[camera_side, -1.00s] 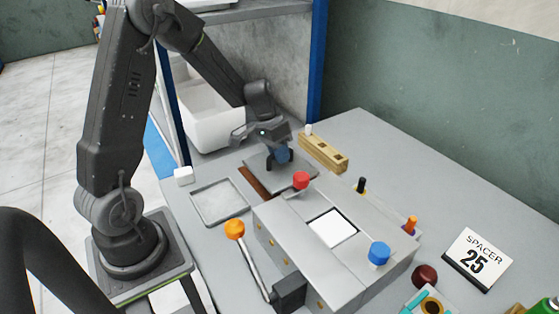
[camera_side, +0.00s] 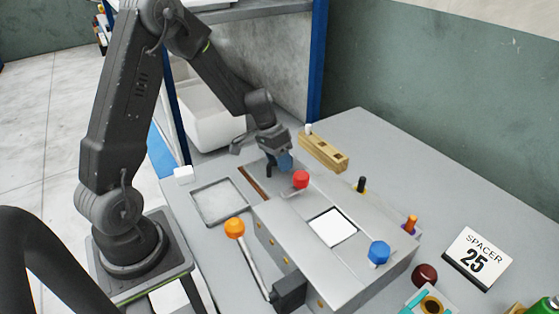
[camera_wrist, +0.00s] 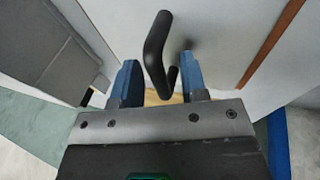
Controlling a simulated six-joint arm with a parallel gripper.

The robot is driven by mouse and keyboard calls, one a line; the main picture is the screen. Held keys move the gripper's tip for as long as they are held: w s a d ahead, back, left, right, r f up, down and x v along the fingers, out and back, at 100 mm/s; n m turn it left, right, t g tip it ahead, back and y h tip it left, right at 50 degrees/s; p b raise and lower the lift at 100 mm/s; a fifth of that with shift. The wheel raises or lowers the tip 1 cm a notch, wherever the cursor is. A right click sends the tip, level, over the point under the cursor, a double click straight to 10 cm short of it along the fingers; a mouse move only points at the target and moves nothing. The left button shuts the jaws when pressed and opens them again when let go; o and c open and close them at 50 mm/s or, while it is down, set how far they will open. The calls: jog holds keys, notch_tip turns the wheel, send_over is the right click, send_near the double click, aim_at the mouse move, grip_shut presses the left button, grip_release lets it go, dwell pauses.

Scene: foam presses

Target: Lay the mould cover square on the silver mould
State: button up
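My gripper (camera_side: 278,165) is low over the back end of the pale grey block in the side view. In the wrist view its two blue fingers (camera_wrist: 160,85) stand apart. A bent black handle (camera_wrist: 155,48) rises between and beyond them, with clear space beside it. The handle stands over a broad pale grey surface (camera_wrist: 225,35) that looks like the mould cover; its edges are partly hidden. The silver mould appears to be the pale grey block (camera_side: 360,270) with a white square (camera_side: 332,228) on top. I cannot tell whether the cover touches it.
A red knob (camera_side: 301,179) is close to my gripper, and a blue knob (camera_side: 379,253) is at the block's front right. An orange-ended lever (camera_side: 235,228) stands in front. A wooden holder (camera_side: 323,152) is behind; a shallow tray (camera_side: 219,201) lies left.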

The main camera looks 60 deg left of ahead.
jog(key=v, duration=1.2)
jog(key=s+d+r+t+y, duration=0.1)
jog(key=s+d+r+t, duration=0.1)
jog(key=s+d+r, duration=0.2)
jog(key=s+d+r+t+y, duration=0.1)
jog(key=s+d+r, duration=0.4)
jog(key=s+d, duration=0.6)
jog(key=shift+s+d+r+t+y, duration=0.15)
jog(key=shift+s+d+t+y, duration=0.4)
jog(key=shift+s, duration=0.7)
jog(key=shift+o, duration=0.3)
jog(key=shift+s+a, duration=0.1)
jog(key=shift+s, duration=0.2)
